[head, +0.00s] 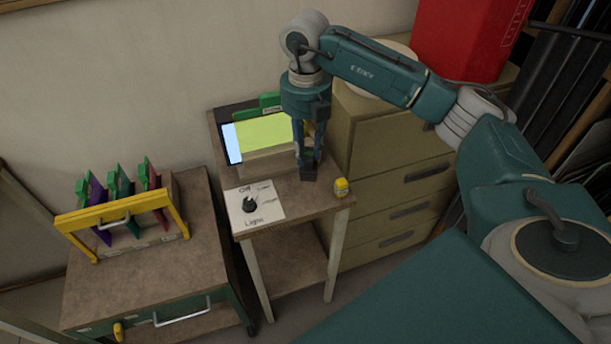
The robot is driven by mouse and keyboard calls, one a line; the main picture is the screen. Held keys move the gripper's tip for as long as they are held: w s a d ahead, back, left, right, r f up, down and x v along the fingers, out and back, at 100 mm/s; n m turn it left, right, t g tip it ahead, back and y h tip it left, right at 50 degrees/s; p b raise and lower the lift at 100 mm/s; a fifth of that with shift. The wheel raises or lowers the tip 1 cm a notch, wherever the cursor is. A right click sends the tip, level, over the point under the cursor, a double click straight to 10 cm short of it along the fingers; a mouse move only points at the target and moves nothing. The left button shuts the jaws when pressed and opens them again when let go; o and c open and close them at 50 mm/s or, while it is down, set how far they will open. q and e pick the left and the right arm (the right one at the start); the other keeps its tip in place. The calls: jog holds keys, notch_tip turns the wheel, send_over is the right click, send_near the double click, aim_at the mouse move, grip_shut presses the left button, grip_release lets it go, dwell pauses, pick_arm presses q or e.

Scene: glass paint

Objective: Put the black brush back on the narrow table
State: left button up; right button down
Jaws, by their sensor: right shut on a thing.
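The narrow table (310,198) stands in the middle of the view, with a brown top and a lower shelf. My right gripper (308,165) points down over its top, near the middle, and is shut on the black brush. Only a small dark part of the brush shows at the fingertips; the fingers hide the rest. I cannot tell whether the brush touches the tabletop. My left gripper is not in view.
On the narrow table are a white panel with a black knob (250,206), a lit yellow-green screen (262,133) and a small yellow item (342,187). A drawer cabinet (395,185) stands close at right. A low table holds a yellow rack (125,212) at left.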

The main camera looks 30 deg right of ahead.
aim_at(307, 168)
jog(key=f, duration=0.2)
jog(key=f+p, duration=0.1)
jog(key=f, duration=0.1)
jog(key=shift+s+f, duration=0.2)
jog(key=shift+f, duration=0.9)
notch_tip(307, 168, down, 4)
jog(key=shift+r+p, duration=0.2)
jog(key=shift+p, duration=0.35)
jog(key=c, duration=1.4)
grip_release()
jog(key=shift+c, duration=0.2)
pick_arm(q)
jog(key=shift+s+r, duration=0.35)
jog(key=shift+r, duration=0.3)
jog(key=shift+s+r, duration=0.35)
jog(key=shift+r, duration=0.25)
pick_arm(e)
jog(key=shift+w+r, duration=0.1)
